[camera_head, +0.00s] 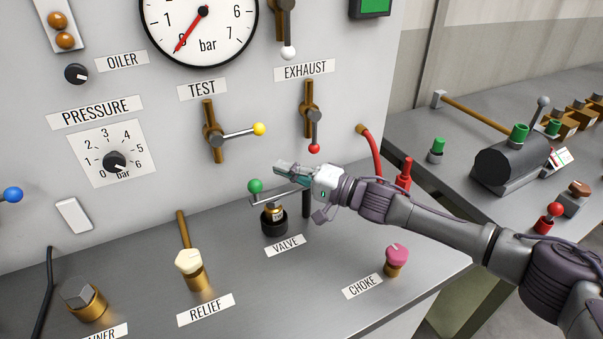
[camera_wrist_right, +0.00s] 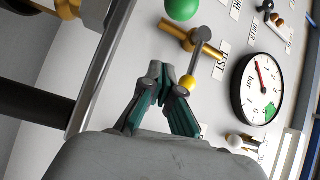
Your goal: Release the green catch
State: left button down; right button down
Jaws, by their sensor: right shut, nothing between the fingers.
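A green ball (camera_head: 254,186) sits on the left end of a metal lever (camera_head: 268,197) above the valve fitting (camera_head: 274,218) on the bench. The green ball also shows at the top edge of the right wrist view (camera_wrist_right: 182,9), partly cut off. I cannot tell for sure that it is the green catch. My right gripper (camera_head: 281,167) is shut and empty, a little above and right of the ball in the head view, hiding part of what lies behind. Its fingertips (camera_wrist_right: 160,72) meet in the wrist view, apart from the ball. My left gripper is not in view.
The yellow-tipped TEST lever (camera_head: 240,133) and red-tipped EXHAUST lever (camera_head: 312,125) stick out from the panel above my gripper. A pink CHOKE knob (camera_head: 396,255) and cream RELIEF knob (camera_head: 188,261) stand on the bench. A side table (camera_head: 428,186) at right holds more green knobs (camera_head: 437,146).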

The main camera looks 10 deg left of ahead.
aim_at(271, 193)
jog(key=s+a+p, duration=0.2)
jog(key=a, duration=0.1)
jog(key=shift+s+f, duration=0.15)
jog(key=shift+s, duration=0.25)
jog(key=shift+a+f, duration=0.1)
jog(key=shift+f, duration=0.05)
